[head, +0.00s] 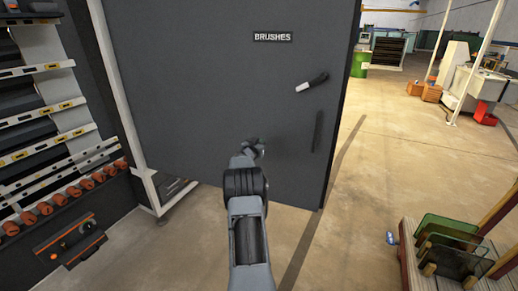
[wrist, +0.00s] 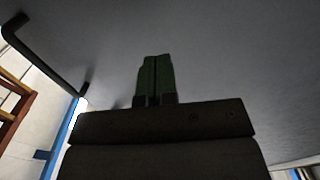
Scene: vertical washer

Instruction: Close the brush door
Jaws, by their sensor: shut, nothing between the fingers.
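My gripper (head: 254,147) is in front of the lower door, left of the bar handle. In the wrist view its fingers (wrist: 154,78) are shut and empty, close to the grey door face (wrist: 225,60). I cannot tell whether they touch it. The bar handle (wrist: 38,52) shows at upper left.
The machine's rack of rollers (head: 50,120) with orange knobs and a control box (head: 70,243) stand at the left. A wooden rack with green glass panes (head: 445,245) is at the lower right. Open concrete floor (head: 390,150) lies right of the door.

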